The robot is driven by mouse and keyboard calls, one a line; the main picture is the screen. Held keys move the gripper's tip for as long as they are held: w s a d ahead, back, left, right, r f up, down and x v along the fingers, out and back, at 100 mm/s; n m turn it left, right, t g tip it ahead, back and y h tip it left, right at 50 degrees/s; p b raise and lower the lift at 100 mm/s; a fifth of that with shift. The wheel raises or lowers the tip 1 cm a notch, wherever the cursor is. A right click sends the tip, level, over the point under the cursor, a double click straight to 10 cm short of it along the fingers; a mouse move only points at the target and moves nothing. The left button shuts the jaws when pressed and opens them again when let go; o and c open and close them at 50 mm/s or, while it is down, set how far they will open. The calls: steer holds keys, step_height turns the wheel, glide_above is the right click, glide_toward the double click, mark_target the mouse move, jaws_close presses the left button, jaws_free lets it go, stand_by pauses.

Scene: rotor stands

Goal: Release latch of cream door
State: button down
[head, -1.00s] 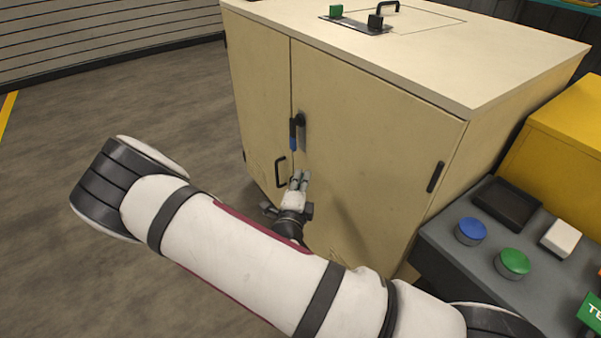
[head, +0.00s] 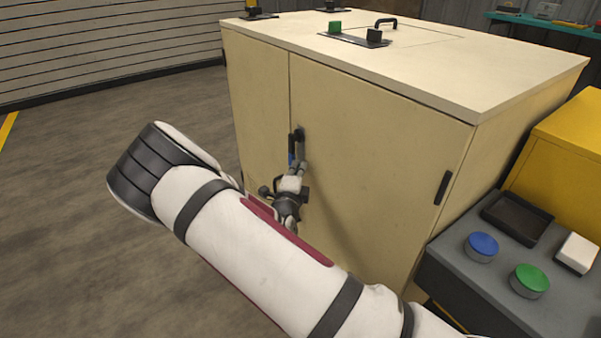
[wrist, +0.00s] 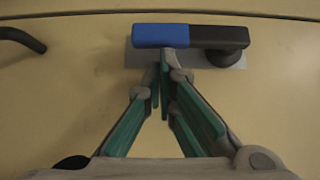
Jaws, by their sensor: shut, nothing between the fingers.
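The cream door (head: 380,150) is closed on the front of the cabinet. Its latch has a black pivot end (head: 299,136) and a blue grip (head: 291,158) that hangs down beside the door seam. In the wrist view the latch lies crosswise, blue grip (wrist: 160,35) left and black end (wrist: 222,38) right, over a grey plate. My gripper (head: 297,170) is shut and empty, just below and right of the latch.
A grey console (head: 470,285) with blue and green buttons stands at the right, before a yellow box (head: 560,150). The floor (head: 70,190) at left is open.

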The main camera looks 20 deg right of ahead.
stand_by(0.3)
steer(key=shift+w+a+f+m+t, duration=0.1)
steer(key=shift+w+f+m+t, duration=0.05)
steer(key=shift+w+m+t, duration=0.15)
